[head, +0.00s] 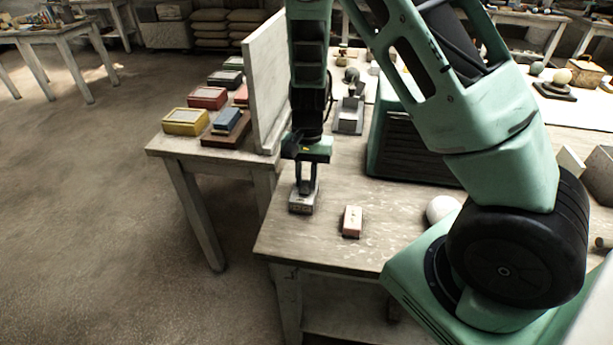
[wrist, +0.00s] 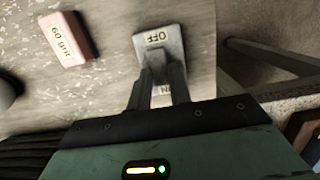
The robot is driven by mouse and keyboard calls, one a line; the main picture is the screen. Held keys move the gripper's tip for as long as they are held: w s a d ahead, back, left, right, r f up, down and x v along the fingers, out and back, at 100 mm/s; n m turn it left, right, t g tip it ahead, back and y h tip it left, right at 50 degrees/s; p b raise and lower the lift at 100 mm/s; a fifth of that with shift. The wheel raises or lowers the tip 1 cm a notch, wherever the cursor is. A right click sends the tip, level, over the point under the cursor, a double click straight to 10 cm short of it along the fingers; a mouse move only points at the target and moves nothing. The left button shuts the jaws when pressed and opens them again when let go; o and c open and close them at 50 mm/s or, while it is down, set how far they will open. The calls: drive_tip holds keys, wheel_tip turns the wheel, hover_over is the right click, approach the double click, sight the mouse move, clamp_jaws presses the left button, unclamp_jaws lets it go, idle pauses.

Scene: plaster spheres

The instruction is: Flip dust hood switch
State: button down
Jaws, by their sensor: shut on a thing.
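The switch (head: 302,204) is a small grey plate box on the near left corner of the wooden table. In the wrist view its plate (wrist: 172,44) shows an OFF label at the far end and a partly hidden label, seemingly ON, nearer my gripper. My gripper (head: 305,186) points straight down at the switch from above. In the wrist view the fingers of my gripper (wrist: 160,62) are close together over the middle of the plate, shut on the switch's lever. The lever itself is hidden by the fingers, so I cannot tell which way it tilts.
A pink block (head: 351,221) marked with a 60 lies right of the switch; it also shows in the wrist view (wrist: 64,38). A white sphere (head: 442,209) and a dark slatted green box (head: 412,150) stand farther right. An upright white board (head: 267,85) rises behind left.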

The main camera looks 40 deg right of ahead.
sight(305, 186)
drive_tip(key=shift+s+a+r+t+h, duration=0.1)
drive_tip(key=shift+s+a+t+h, duration=0.05)
drive_tip(key=shift+t+h, duration=0.45)
drive_tip(key=c, duration=1.3)
unclamp_jaws()
wheel_tip(305, 186, up, 17)
drive_tip(key=shift+r+p, duration=0.2)
drive_tip(key=shift+p, duration=0.65)
drive_tip(key=shift+s+a, duration=0.1)
drive_tip(key=shift+a, duration=0.05)
